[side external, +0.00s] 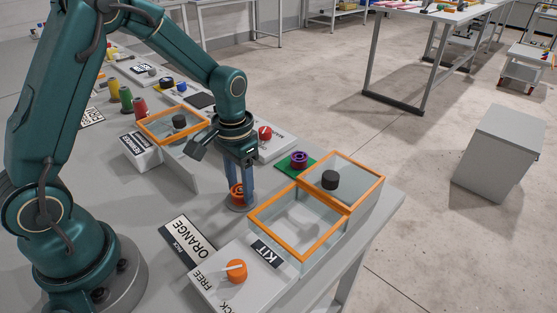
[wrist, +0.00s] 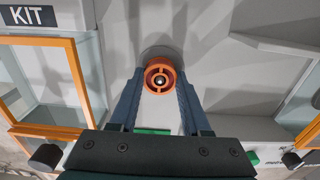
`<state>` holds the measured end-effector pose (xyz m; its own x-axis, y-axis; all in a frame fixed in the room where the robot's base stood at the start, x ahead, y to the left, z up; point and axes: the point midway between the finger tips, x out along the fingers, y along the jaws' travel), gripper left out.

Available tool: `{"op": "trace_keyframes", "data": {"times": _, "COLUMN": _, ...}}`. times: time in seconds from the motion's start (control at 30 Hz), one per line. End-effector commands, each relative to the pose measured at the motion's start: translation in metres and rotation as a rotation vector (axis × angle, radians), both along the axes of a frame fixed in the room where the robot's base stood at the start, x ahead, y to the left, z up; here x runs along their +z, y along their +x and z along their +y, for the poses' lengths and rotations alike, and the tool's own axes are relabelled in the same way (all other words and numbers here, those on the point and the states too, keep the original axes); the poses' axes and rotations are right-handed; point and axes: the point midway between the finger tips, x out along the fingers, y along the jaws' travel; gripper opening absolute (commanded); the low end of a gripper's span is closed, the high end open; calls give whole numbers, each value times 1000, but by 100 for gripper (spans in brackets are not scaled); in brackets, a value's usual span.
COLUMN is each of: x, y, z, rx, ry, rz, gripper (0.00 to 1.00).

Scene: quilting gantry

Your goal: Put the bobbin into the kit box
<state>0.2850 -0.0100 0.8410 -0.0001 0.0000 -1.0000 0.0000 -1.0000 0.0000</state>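An orange bobbin (side external: 237,194) stands on a round grey base on the table, under my gripper (side external: 240,188). In the wrist view the bobbin (wrist: 159,76) shows from above, with a dark hole in its middle. My gripper's two fingers (wrist: 159,82) point down, one on each side of it, with no clear gap. I cannot tell whether they press on it. The kit box (side external: 277,243) is clear-walled with an orange rim, to the right of the gripper, and looks empty. Its rim (wrist: 88,80) and KIT label show at the left of the wrist view.
A second orange-rimmed box (side external: 372,187) with a dark knob adjoins the kit box. Another (side external: 148,128) stands behind left. A purple bobbin (side external: 298,159) sits on a green pad. A PICK ORANGE sign (side external: 190,243) and a panel with an orange knob (side external: 236,270) lie in front.

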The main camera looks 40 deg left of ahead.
Motion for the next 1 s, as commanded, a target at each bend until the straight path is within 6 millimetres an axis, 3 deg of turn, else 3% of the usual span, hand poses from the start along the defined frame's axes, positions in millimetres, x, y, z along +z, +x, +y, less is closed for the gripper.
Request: {"op": "trace_keyframes", "data": {"times": 1.0, "x": 31, "y": 1, "z": 0, "rx": 0, "ry": 0, "rz": -2, "gripper": 0}}
